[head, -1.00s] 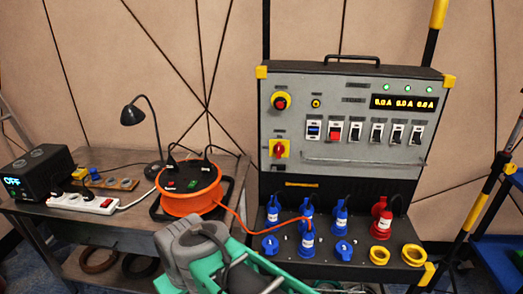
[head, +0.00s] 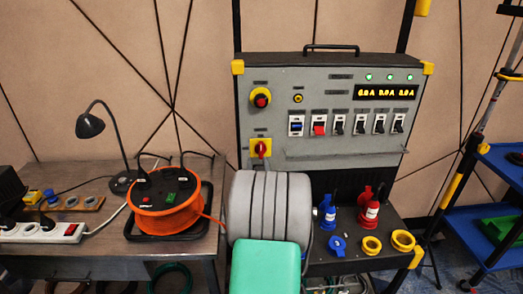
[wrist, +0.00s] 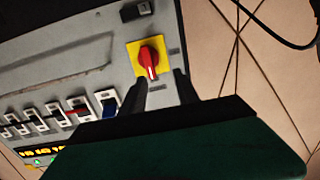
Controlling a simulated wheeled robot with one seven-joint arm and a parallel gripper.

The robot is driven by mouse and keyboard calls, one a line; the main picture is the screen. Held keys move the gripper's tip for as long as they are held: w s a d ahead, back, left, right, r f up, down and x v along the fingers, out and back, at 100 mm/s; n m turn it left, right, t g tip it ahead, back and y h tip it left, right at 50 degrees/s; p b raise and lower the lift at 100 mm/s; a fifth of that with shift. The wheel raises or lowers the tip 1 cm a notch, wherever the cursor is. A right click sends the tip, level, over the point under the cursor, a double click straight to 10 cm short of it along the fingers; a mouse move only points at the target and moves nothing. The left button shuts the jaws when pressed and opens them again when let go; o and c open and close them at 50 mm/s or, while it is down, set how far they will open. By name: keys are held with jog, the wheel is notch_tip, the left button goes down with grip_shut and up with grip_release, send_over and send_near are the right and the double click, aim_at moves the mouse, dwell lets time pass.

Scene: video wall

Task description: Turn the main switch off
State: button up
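The main switch appears to be the red rotary knob on a yellow square plate, at the lower left of the grey panel in the head view (head: 261,148). In the wrist view the same red knob (wrist: 150,60) is seen close up, its handle lying roughly along the picture's vertical. My gripper (wrist: 160,78) has its two dark fingers apart with nothing between them. The fingertips are just short of the knob in the picture; the exact gap is unclear. In the head view my grey and green arm hides the gripper.
The panel also carries a red push button (head: 261,98), a row of rocker switches (head: 339,125) and an amber display (head: 386,92). Below are blue, red and yellow sockets (head: 371,245). An orange cable reel (head: 166,210) and a desk lamp (head: 90,124) stand on the left table.

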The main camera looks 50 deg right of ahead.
aim_at(261, 149)
jog(key=shift+m+h, duration=0.3)
jog(key=shift+h, duration=0.1)
jog(key=x, duration=0.2)
jog(key=s+p+x, duration=0.1)
jog(key=x, duration=0.2)
jog(key=d+x, duration=0.1)
jog(key=x, duration=0.2)
jog(key=shift+s+d+r+p, duration=0.1)
jog(key=shift+s+r+p, duration=0.1)
jog(key=shift+p, duration=0.15)
grip_shut()
